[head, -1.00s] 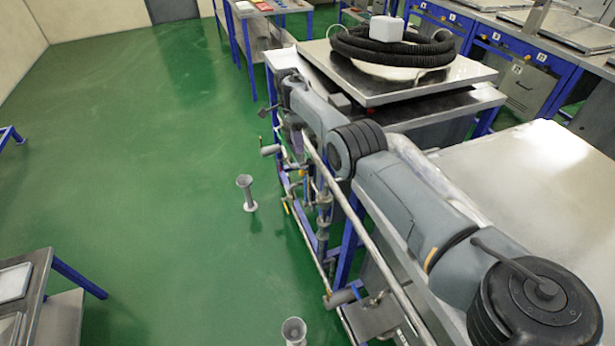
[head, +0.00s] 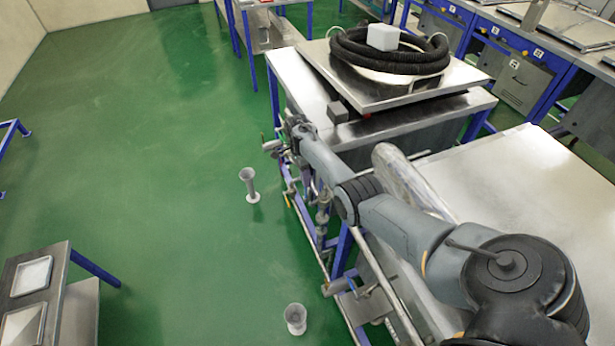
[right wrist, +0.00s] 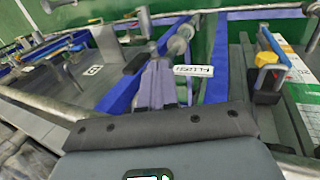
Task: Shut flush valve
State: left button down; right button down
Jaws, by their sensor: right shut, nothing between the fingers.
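In the right wrist view, a white label (right wrist: 193,71) reads FLUSH, upside down, beside a metal pipe fitting (right wrist: 180,42). My right gripper (right wrist: 158,85) is shut and empty, its fingers pointing at the pipework just left of the label. I cannot tell whether they touch anything. A lever with a yellow part (right wrist: 266,58) and a blue part stands to the right; I cannot tell which valve it belongs to. In the head view, my right gripper (head: 294,122) is at the pipework (head: 322,215) on the bench's left side, where the flush valve is not distinct. My left gripper is out of view.
A steel bench (head: 300,82) carries a raised plate with a coiled black hose (head: 350,50). Grey funnels stand on the floor, one at mid-left (head: 249,185) and one nearer (head: 295,318). The green floor (head: 150,150) left of the pipework is largely open.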

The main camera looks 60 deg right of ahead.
jog(key=shift+s+a+p, duration=0.4)
jog(key=shift+s, duration=0.2)
